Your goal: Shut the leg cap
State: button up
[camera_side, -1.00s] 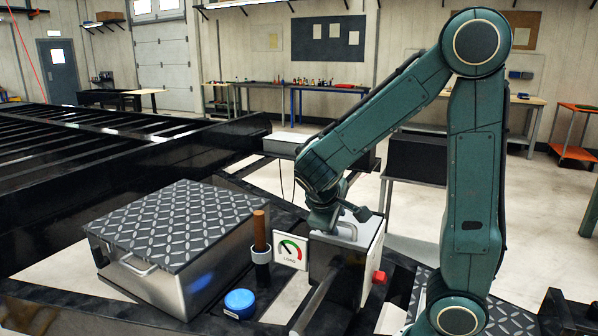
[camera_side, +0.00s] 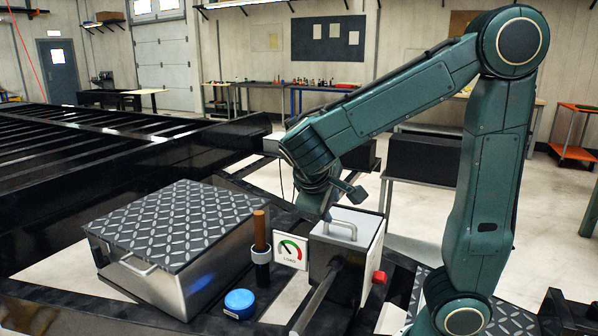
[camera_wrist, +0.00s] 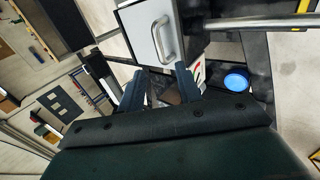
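In the wrist view the cap (camera_wrist: 141,29) and handle (camera_wrist: 163,40) lie just beyond my fingertips. My gripper (camera_wrist: 158,82) has its fingers apart with nothing between them. In the side view my gripper (camera_side: 324,211) is just above and behind the handle, apart from it; its fingertips are hard to make out.
A metal box with a tread-plate lid (camera_side: 180,222) stands left. Between it and the leg are a wooden-handled tool in a holder (camera_side: 260,240), a load gauge sign (camera_side: 290,250) and a blue round cap (camera_side: 239,303). A red knob (camera_side: 379,277) sticks out of the leg's right side.

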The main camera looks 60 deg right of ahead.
jog(key=v, duration=0.6)
dwell(0.6)
jog(key=s+a+f+t+y, duration=0.2)
jog(key=s+a+t+y, duration=0.3)
jog(key=s+a+y, duration=0.1)
jog(key=shift+s+a+f+t+y, duration=0.25)
jog(key=shift+s+a+t+y, duration=0.1)
jog(key=shift+s+y, duration=0.6)
jog(key=shift+w, duration=0.15)
dwell(0.8)
